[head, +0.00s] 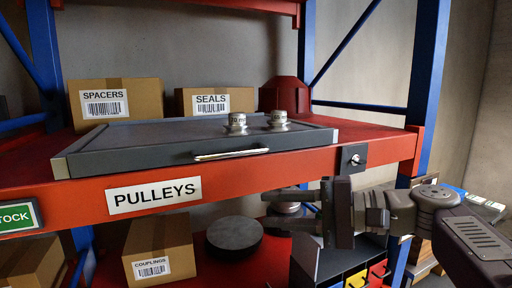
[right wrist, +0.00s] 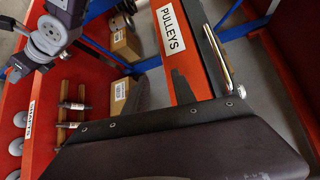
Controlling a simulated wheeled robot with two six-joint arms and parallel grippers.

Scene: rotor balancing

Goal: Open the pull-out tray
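The pull-out tray (head: 130,137) is a flat grey tray lying on the red shelf in the head view. Its front face carries a silver bar handle (head: 230,154). The handle also shows in the right wrist view (right wrist: 219,62). Two silver cylinders (head: 235,124) (head: 278,121) stand on the tray's right part. My right gripper (head: 290,210) is below and to the right of the handle, in front of the lower shelf. Its two fingers are apart with nothing between them, clear of the handle.
The red shelf front (head: 230,184) bears a PULLEYS label (head: 154,195) and a small lock-like fitting (head: 353,158). Boxes marked SPACERS (head: 141,97) and SEALS (head: 184,100) stand behind the tray.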

